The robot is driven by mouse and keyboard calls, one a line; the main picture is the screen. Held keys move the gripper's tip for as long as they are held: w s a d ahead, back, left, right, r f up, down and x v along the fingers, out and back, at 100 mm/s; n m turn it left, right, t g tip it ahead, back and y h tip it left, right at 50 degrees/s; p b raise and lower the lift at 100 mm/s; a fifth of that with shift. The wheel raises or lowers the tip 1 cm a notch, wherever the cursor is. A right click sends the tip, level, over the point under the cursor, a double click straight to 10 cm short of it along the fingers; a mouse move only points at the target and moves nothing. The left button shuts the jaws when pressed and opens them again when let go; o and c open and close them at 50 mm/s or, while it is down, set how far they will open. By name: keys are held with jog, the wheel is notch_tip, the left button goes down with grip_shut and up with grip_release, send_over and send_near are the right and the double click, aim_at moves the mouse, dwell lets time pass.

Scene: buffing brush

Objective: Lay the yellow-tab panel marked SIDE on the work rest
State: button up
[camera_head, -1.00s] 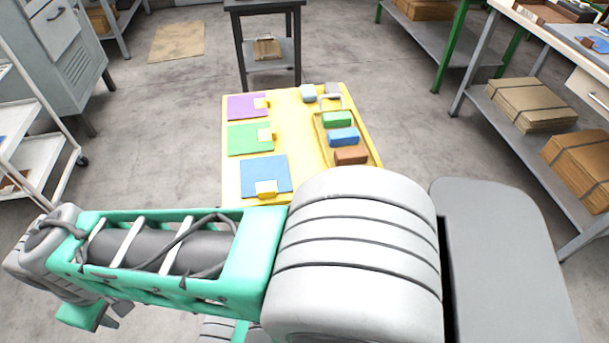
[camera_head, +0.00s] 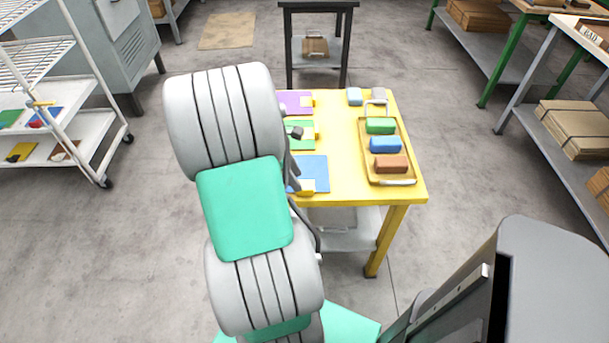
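Three flat panels with yellow tabs lie in a column on the yellow table (camera_head: 345,185): a purple panel (camera_head: 293,100), a green panel (camera_head: 302,142) and a blue panel (camera_head: 314,168). My arm covers the left parts of these panels. I cannot read any SIDE marking on them. I cannot tell which thing is the work rest. My gripper is hidden behind my own arm, so its state does not show.
A yellow tray (camera_head: 408,165) on the table's right holds green, blue and brown blocks. A white cart (camera_head: 75,135) with coloured flat pieces stands left, a dark stand (camera_head: 318,8) behind. Open floor lies between.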

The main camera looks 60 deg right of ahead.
aim_at(305, 188)
jog(key=x, duration=0.5)
jog(key=shift+s+d+b, duration=0.1)
jog(key=shift+d+b, duration=0.05)
jog(key=shift+b, duration=0.15)
jog(key=shift+c, duration=0.5)
grip_shut()
